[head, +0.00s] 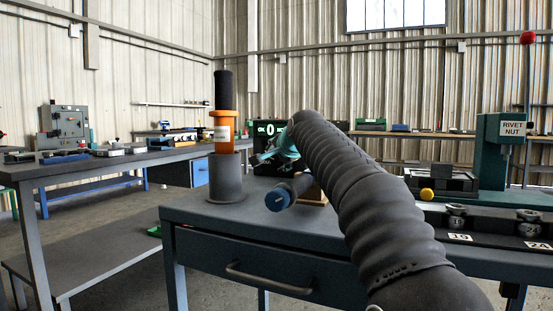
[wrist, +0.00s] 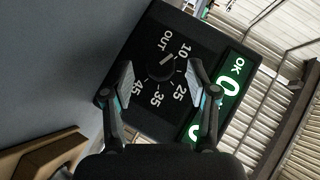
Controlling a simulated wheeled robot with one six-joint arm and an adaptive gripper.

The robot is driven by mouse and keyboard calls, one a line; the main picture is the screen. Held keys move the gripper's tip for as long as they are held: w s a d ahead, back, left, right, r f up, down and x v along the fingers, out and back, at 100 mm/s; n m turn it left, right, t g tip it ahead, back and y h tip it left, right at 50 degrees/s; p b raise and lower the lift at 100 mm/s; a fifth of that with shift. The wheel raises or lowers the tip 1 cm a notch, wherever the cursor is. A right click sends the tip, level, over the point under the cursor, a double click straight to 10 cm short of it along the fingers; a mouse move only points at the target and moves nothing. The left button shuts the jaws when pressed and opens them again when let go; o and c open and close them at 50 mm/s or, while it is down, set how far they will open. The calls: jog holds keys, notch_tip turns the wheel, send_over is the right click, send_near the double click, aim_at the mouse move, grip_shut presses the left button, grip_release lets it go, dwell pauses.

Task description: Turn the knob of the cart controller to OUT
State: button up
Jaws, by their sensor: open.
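The cart controller (wrist: 205,55) is a black box with a dial marked OUT, 10, 25, 35 and 45, and a lit green display. Its round black knob (wrist: 160,70) has a white pointer line that appears to face the 10 mark. My gripper (wrist: 163,82) is open, its fingers on either side of the knob in the wrist view, apart from it; the depth gap is hard to judge. In the head view the controller (head: 262,167) stands on the cart top behind my gripper (head: 272,152), which hides most of its face.
An orange and black tool (head: 223,130) stands in a grey holder (head: 228,180) left of the controller. A green rivet nut press (head: 493,150) and numbered cups (head: 457,217) are at right.

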jog(key=shift+x, duration=0.75)
grip_shut()
jog(key=shift+r+p, duration=0.2)
jog(key=shift+p, duration=0.45)
